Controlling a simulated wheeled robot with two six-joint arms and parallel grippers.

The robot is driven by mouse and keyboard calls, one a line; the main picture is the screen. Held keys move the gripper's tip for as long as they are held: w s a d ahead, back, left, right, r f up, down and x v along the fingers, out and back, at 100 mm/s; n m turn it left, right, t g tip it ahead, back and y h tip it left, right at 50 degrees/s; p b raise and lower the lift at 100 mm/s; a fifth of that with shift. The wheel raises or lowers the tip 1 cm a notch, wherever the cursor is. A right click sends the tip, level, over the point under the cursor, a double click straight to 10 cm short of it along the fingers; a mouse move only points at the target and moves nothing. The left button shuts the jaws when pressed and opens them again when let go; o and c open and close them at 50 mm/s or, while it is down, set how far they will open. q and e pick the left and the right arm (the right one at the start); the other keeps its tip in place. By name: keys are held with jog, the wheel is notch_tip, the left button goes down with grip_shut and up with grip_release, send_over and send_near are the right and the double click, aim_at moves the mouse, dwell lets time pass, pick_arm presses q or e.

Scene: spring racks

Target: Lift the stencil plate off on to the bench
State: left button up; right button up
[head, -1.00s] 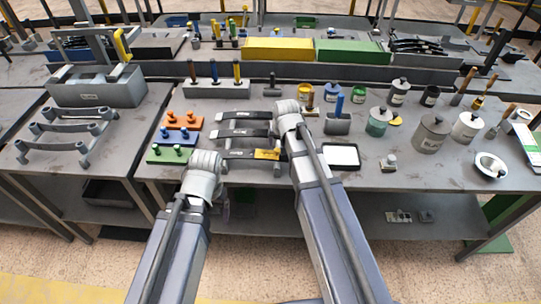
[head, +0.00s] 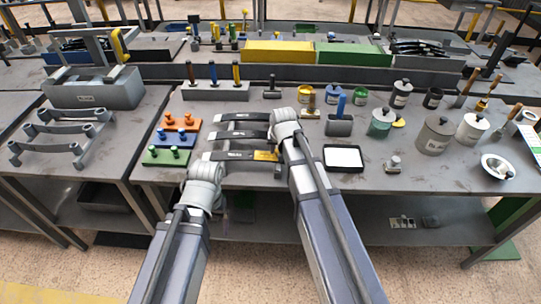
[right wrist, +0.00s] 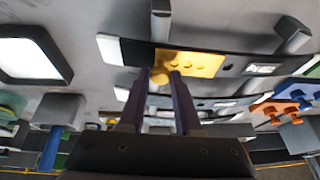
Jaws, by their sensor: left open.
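The yellow stencil plate (head: 265,156) lies over the right part of the nearest dark leaf spring (head: 232,156) on the bench (head: 330,190). In the right wrist view the plate (right wrist: 200,64) shows small holes and a round yellow knob (right wrist: 158,77). My right gripper (right wrist: 160,76) has its fingertips on either side of this knob and looks shut on it. The plate still lies flat on the spring. In the head view its wrist hides the fingertips. My left gripper (head: 203,168) is open and empty in front of the spring's left end; its fingers are mostly hidden.
Two more leaf springs lie behind the near one. Orange, blue and green peg blocks (head: 165,156) stand to the left. A white-topped tray (head: 344,158), a small stamp (head: 393,165) and several pots (head: 435,135) stand to the right. The bench's front right is fairly clear.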

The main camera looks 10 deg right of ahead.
grip_shut()
jog(key=shift+r, duration=0.15)
